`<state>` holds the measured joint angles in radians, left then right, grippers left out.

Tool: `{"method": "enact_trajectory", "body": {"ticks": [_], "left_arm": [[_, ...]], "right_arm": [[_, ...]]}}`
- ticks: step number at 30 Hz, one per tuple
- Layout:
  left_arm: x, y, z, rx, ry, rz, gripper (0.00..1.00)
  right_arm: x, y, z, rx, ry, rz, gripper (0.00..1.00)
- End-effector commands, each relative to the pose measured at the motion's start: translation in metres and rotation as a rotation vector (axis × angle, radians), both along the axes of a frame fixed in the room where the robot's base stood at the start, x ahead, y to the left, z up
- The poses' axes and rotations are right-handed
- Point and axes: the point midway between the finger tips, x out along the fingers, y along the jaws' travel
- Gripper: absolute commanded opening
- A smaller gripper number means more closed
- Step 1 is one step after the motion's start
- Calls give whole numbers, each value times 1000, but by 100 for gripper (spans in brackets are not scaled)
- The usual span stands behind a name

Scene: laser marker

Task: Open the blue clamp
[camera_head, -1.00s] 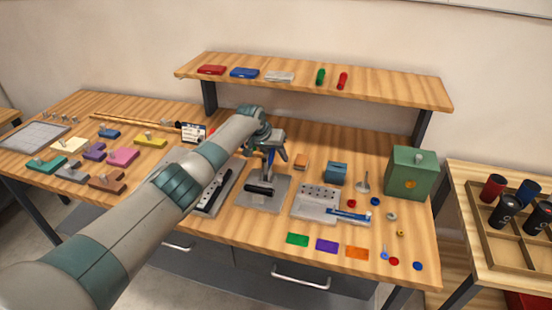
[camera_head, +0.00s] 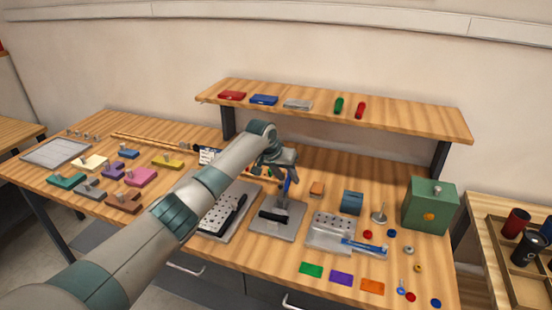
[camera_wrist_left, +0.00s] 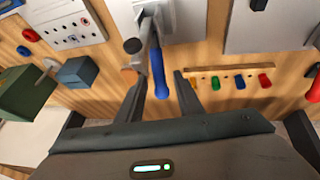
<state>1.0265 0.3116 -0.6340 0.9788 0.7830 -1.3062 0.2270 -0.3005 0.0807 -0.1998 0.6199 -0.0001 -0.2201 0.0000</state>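The blue clamp's handle (camera_head: 287,187) rises from a grey base plate (camera_head: 289,229) in the middle of the bench. In the left wrist view the blue handle (camera_wrist_left: 158,76) points down the picture from a grey metal clamp arm. My left gripper (camera_head: 284,168) is at the handle's upper end in the head view. In the left wrist view its two fingers (camera_wrist_left: 160,84) are apart, one on each side of the handle, with gaps showing. The handle does not look gripped. The base plate (camera_wrist_left: 182,22) also shows there. My right gripper is not in view.
A plate with a black handle (camera_head: 213,222) stands left of the clamp. A perforated grey fixture (camera_head: 322,235), a blue block (camera_head: 352,202) and a green box (camera_head: 431,207) stand to the right. A raised shelf (camera_head: 400,113) runs behind. Coloured tags lie in front.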

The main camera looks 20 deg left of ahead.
Motion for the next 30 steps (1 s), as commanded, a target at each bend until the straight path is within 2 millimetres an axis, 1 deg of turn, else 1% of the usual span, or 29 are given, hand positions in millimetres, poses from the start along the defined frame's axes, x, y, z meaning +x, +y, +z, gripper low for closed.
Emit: {"method": "enact_trajectory", "body": {"ticks": [5, 12, 16, 22, 30], "left_arm": [[-12, 7, 25, 1, -3, 0, 33], [-31, 16, 68, 0, -6, -1, 33], [-39, 21, 86, 1, -5, 0, 33], [-47, 24, 102, 0, -4, 0, 33], [-48, 25, 105, 0, -3, 1, 33]], "right_arm": [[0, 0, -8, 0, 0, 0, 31], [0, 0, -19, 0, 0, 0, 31], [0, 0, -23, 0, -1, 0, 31], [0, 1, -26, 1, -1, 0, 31], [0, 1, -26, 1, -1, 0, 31]]}}
